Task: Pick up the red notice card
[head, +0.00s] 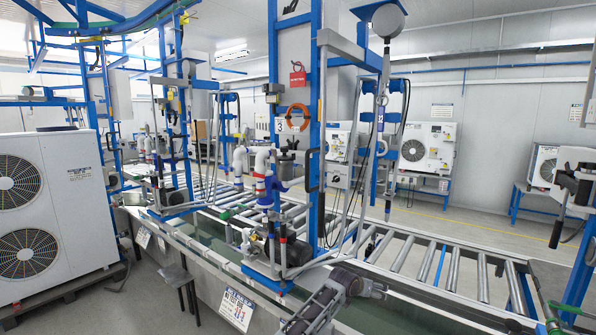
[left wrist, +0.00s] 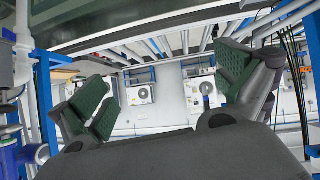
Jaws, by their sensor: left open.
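The red notice card (head: 298,77) hangs high on the grey panel of the middle blue test station in the head view. It looks like a small red tag with a dark loop at its top and pale lettering. My left gripper (head: 372,287) is low at the front, over the near edge of the roller conveyor, well below and to the right of the card. In the left wrist view my left gripper (left wrist: 168,95) has its green-padded fingers wide apart with nothing between them. The card cannot be made out there. My right gripper is not in view.
An orange cable coil (head: 297,117) hangs just below the card. The blue station frame (head: 316,140) and several hoses stand around it. The roller conveyor (head: 402,252) runs across in front. A large white fan unit (head: 62,205) stands at left.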

